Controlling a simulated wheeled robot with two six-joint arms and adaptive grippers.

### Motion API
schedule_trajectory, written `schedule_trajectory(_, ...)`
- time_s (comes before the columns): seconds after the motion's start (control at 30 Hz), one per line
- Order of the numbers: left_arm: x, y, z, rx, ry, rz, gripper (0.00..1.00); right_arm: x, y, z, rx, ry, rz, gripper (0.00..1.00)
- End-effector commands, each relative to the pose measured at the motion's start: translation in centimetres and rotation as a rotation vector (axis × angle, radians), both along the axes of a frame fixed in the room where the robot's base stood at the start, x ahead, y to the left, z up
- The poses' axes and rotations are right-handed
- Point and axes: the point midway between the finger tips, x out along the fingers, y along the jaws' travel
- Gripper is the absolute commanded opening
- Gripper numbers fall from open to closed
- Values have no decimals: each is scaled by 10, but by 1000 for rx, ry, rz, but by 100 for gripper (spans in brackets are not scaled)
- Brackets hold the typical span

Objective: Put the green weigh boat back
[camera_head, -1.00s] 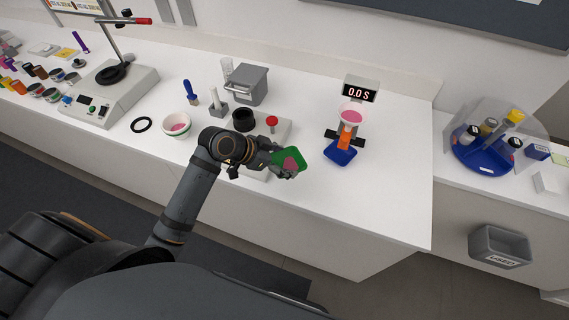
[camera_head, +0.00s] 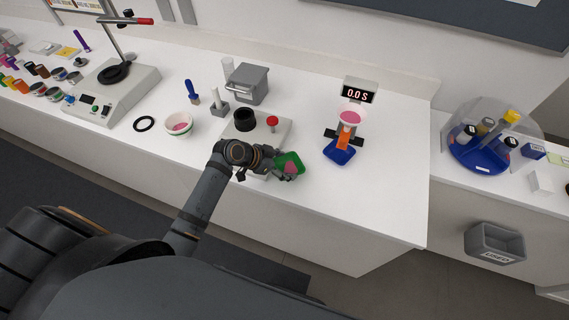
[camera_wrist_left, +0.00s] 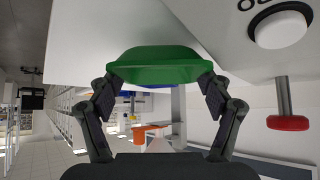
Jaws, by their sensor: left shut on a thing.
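The green weigh boat (camera_head: 290,160) is at the front of the white counter, with pink powder showing in it. My left gripper (camera_head: 277,165) is shut on its near side. In the left wrist view the green weigh boat (camera_wrist_left: 158,66) sits between the two fingers of my left gripper (camera_wrist_left: 158,85). Whether the boat touches the counter cannot be told. My right gripper is not in view.
A flat device with a black cup (camera_head: 244,119) and red knob (camera_head: 272,121) stands just behind the gripper. A blue tray (camera_head: 339,153) lies under the funnel stand at right. A white bowl (camera_head: 180,125) stands left. The front right counter is clear.

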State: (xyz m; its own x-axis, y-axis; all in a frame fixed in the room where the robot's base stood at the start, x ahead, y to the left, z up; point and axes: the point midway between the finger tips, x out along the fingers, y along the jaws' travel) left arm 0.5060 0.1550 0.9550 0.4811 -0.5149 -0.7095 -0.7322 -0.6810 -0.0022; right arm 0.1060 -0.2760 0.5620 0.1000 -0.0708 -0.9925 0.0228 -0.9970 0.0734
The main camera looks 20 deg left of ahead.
Motion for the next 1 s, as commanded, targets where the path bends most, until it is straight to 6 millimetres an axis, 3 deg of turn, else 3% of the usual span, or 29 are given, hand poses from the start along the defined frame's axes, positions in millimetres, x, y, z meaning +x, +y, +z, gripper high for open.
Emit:
schedule_trajectory(0.13, 0, 0, -6, 0, 1, 1, 52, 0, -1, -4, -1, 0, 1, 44)
schedule_trajectory(0.17, 0, 0, -6, 0, 1, 1, 80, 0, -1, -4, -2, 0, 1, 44)
schedule_trajectory(0.23, 0, 0, -5, 0, 0, 0, 88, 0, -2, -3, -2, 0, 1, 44)
schedule_trajectory(0.5, 0, 0, -4, 0, 0, 0, 88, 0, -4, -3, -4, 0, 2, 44)
schedule_trajectory(0.63, 0, 0, 9, 0, -2, 0, 88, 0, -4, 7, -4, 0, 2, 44)
schedule_trajectory(0.67, -3, 5, 7, 3, -2, 1, 88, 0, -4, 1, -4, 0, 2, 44)
schedule_trajectory(1.0, -38, 44, 58, 12, -1, -1, 88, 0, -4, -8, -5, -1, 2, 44)
